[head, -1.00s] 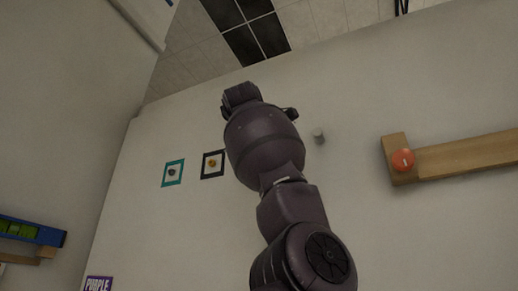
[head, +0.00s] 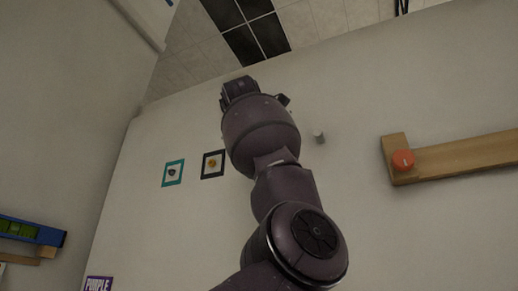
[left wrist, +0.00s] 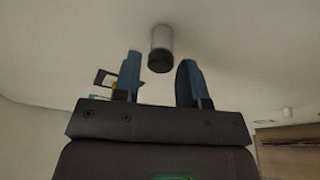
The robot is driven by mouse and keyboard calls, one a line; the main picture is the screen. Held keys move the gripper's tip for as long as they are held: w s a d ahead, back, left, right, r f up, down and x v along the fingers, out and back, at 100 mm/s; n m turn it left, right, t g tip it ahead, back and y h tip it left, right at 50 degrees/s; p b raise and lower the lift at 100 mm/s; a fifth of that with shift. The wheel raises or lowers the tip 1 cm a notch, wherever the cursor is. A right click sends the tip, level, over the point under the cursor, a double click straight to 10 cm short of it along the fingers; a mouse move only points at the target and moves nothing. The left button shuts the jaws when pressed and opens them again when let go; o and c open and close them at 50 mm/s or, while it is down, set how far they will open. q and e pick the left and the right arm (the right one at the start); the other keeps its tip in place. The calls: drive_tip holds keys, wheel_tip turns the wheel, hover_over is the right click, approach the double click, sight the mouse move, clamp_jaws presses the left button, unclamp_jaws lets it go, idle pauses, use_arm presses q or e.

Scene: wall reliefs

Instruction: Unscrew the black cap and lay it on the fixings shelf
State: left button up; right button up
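The black cap (left wrist: 158,62) sits on the end of a grey cylinder (left wrist: 161,38) that stands out from the pale wall in the left wrist view. My left gripper (left wrist: 159,80) is open, its two blue fingers on either side of the cap in the picture. Gaps show on both sides; I cannot tell how far ahead of the fingertips the cap is. In the head view my left arm hides its own fingers, the cap and the cylinder. My right gripper is not in view. No shelf is clearly marked as the fixings shelf.
A wooden ledge (head: 460,157) with an orange disc (head: 403,160) is on the wall at right. A small grey peg (head: 319,137) stands out beside my arm. Teal-framed (head: 173,173) and black-framed (head: 213,164) pictures hang left. A blue tray (head: 50,236) is at lower left.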

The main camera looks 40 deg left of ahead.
use_arm(q)
drive_tip(key=m+t+y+b, duration=0.1)
drive_tip(key=m+b, duration=0.1)
drive_tip(key=m, duration=0.3)
drive_tip(key=shift+f+m, duration=0.15)
drive_tip(key=shift+m, duration=0.15)
drive_tip(key=m+t+h+b, duration=0.1)
drive_tip(key=m, duration=0.5)
drive_tip(key=m+t+h+b, duration=0.1)
drive_tip(key=m, duration=0.6)
drive_tip(key=m+t+h+b, duration=0.1)
drive_tip(key=m+t, duration=0.1)
drive_tip(key=m, duration=0.5)
drive_tip(key=shift+a+f+h, duration=0.1)
drive_tip(key=shift+a+h, duration=0.1)
drive_tip(key=shift+h, duration=0.2)
